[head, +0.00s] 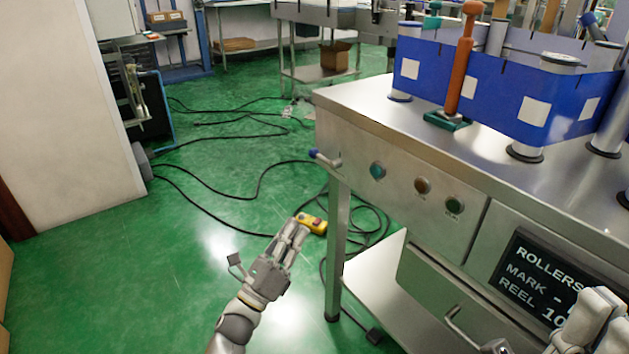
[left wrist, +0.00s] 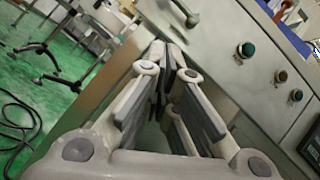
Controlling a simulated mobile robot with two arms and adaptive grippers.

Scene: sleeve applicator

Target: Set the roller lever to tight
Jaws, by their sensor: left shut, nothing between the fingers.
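A short lever with a blue tip (head: 325,159) sticks out from the left end of the steel machine's front panel (head: 400,180). No marking beside it is readable. A grey lever end (left wrist: 187,14) shows at the top of the left wrist view, beyond my fingers. My left gripper (head: 302,228) is shut and empty, below and left of the lever and apart from it. Its closed fingers also show in the left wrist view (left wrist: 165,55). My right gripper (head: 600,310) is partly in view at the lower right; its fingertips are unclear.
Several round buttons (head: 422,185) sit right of the lever. A dark display (head: 540,275) reads "ROLLERS", "MARK -" and "REEL 10", partly cut off. An orange upright handle (head: 462,60) stands on the top. A yellow box (head: 312,223) and black cables lie on the green floor.

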